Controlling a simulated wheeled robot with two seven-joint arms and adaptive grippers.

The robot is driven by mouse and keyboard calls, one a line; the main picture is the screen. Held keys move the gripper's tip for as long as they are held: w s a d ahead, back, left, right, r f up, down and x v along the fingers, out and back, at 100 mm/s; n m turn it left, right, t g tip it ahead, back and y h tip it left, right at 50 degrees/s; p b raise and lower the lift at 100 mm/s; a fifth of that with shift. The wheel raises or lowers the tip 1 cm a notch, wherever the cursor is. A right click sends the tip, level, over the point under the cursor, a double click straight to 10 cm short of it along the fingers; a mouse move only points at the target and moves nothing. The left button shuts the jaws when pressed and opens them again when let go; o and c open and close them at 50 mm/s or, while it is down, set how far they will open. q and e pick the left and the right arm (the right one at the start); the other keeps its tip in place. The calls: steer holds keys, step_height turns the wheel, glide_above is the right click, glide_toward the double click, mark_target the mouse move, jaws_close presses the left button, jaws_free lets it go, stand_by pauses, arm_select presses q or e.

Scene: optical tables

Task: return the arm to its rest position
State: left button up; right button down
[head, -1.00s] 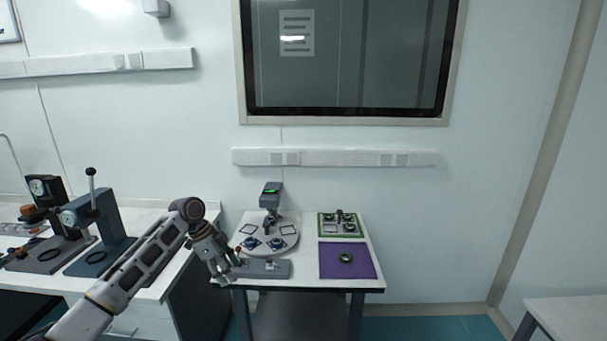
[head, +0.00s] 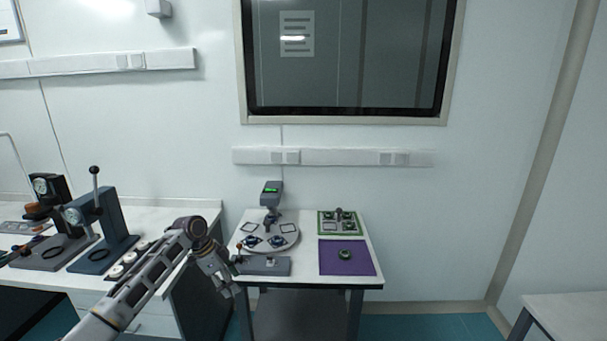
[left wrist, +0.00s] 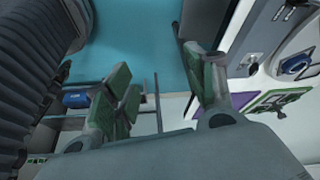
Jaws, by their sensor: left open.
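My left arm comes in from the left in the head view. Its gripper (head: 230,291) hangs tilted downward in front of the small table's left front corner, apart from it. In the left wrist view the two green-padded fingers (left wrist: 165,100) are spread, with nothing between them and teal floor beyond. My right gripper is in neither current view.
The small white table (head: 300,275) bears a grey device with a round plate (head: 285,240), a purple mat (head: 345,262) with a dark green ring, and a green-edged tray (head: 325,231). A left bench (head: 205,214) carries presses (head: 100,225). Another table (head: 570,310) stands right.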

arm_select(q)
steer(key=s+a+f+n+y, duration=0.1)
steer(key=s+f+n, duration=0.15)
steer(key=f, duration=0.85)
steer(key=s+a+f+n+t, duration=0.1)
steer(key=s+a+f+n, duration=0.15)
steer(key=f, duration=0.85)
steer(key=s+a+f+n+y, duration=0.15)
steer(key=s+f, duration=0.25)
steer(key=f, duration=0.7)
steer(key=s+f+n, duration=0.3)
steer(key=s+f, duration=0.6)
steer(key=f, duration=0.2)
steer(key=s+f+n+y, duration=0.1)
steer(key=s+f, duration=0.6)
steer(key=s, duration=0.4)
steer(key=s+f+n+y, duration=0.1)
steer(key=s+f, duration=0.6)
steer(key=s, duration=0.3)
steer(key=s+d+f, duration=0.1)
steer(key=s+f, duration=0.1)
steer(key=s, duration=0.9)
steer(key=s+d+f+n+g, duration=0.1)
steer(key=s+f, duration=0.1)
steer(key=s, duration=0.9)
steer(key=shift+s+f, duration=0.25)
steer(key=shift+f, duration=0.15)
